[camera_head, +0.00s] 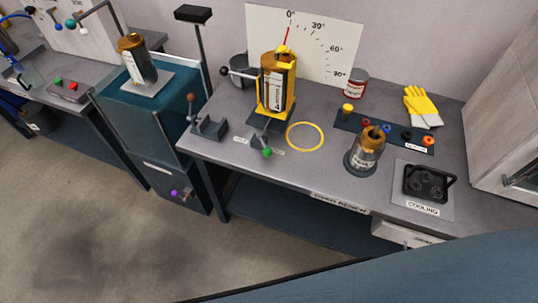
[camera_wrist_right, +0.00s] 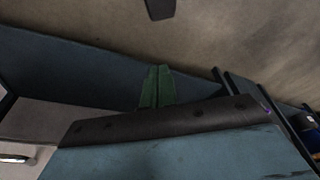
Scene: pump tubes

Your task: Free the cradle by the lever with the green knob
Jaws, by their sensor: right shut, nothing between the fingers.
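The yellow cradle (camera_head: 292,99) stands upright on the grey workbench and holds a dark, copper-coloured tube with a label. A lever with a green knob (camera_head: 267,152) is at the front of the cradle's base, close to the bench's front edge. Two small labels flank the lever, and the knob is nearer the right one; their words are too small to read. In the right wrist view, the green fingers of my right gripper (camera_wrist_right: 158,68) are together and empty, away from the lever. My left gripper is not in view.
An angle board (camera_head: 325,42) stands behind the cradle, its red mark at 0°. A clamp with a brown-knobbed handle (camera_head: 208,128) is left. A yellow ring (camera_head: 305,136), copper-topped vessel (camera_head: 366,153) and cooling tray (camera_head: 428,184) lie right. The floor before the bench is clear.

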